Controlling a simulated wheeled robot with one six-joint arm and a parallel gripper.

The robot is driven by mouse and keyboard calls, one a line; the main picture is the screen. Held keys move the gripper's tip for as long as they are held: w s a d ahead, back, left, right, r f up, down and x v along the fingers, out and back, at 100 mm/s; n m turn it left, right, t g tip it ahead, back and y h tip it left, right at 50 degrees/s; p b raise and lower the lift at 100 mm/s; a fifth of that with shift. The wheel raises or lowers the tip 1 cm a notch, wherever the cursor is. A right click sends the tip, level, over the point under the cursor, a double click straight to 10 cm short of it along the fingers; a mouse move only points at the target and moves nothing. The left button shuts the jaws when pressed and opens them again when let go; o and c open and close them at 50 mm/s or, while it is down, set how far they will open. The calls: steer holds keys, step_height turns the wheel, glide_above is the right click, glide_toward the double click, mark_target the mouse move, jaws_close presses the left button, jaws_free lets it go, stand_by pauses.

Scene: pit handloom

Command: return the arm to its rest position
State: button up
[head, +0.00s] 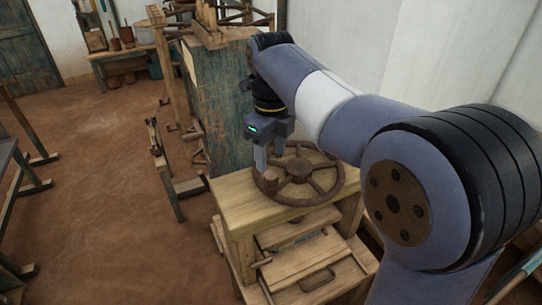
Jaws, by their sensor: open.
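My gripper (274,163) points down over a wooden stand (232,205), at the left part of a brown spoked wheel (318,190) that lies on its top. The jaws are open, with one finger on each side of a small gap. A short wooden knob (269,184) on the wheel's rim sits just below the fingers. I cannot tell whether the fingers touch the knob. My arm reaches in from the right and hides part of the wall and the stand's right side.
A tall green worn cabinet (212,110) stands close behind the stand. Wooden loom frames (160,165) stand to its left. A bench with pots (125,52) is at the back wall. The earthen floor (90,190) at left is mostly clear. A pale wall (440,50) rises at right.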

mark_target(272, 186)
step_height(272, 186, down, 11)
steer(key=shift+d+r+p, duration=0.1)
steer(key=shift+p, duration=0.35)
stand_by(0.3)
